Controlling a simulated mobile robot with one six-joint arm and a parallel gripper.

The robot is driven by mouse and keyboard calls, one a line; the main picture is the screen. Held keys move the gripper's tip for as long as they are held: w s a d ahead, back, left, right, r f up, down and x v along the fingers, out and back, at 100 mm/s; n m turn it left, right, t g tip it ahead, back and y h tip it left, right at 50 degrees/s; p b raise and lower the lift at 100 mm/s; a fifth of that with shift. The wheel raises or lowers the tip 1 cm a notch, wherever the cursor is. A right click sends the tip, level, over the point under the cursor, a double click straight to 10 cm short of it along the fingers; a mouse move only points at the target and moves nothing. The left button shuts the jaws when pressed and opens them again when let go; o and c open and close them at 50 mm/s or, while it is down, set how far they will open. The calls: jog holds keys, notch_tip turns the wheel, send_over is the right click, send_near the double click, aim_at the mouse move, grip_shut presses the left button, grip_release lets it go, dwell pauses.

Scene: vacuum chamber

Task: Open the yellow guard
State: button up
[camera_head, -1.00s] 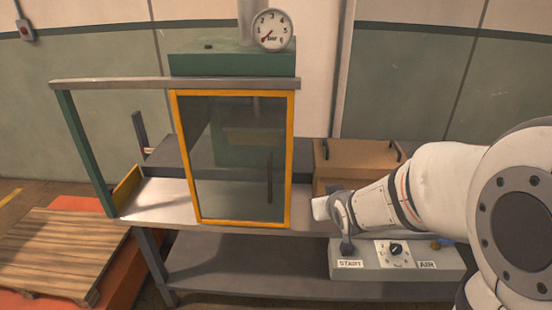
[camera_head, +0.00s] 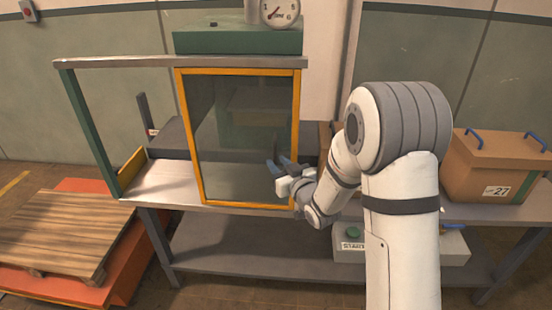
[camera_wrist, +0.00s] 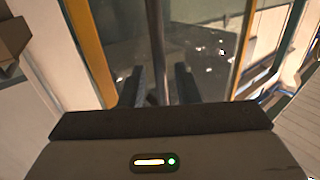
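The yellow guard (camera_head: 235,135) is a dark see-through panel in a yellow frame. It hangs under a grey rail and covers the right part of the bench front; the left part is uncovered. My gripper (camera_head: 279,164) is at the guard's lower right, in front of the panel. In the wrist view the guard's yellow frame (camera_wrist: 90,45) runs down on the left. The guard's upright bar handle (camera_wrist: 157,50) stands between the two dark fingers of my gripper (camera_wrist: 159,86). The fingers are open, with a gap visible on each side of the bar.
A brown box (camera_head: 492,165) with blue handles stands on the bench at right. A control box (camera_head: 400,250) with a green start button (camera_head: 352,232) sits below my arm. A wooden pallet (camera_head: 55,235) lies on an orange base at left. A gauge (camera_head: 280,11) is above.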

jog(key=shift+x, duration=1.35)
jog(key=shift+c, duration=0.6)
grip_shut()
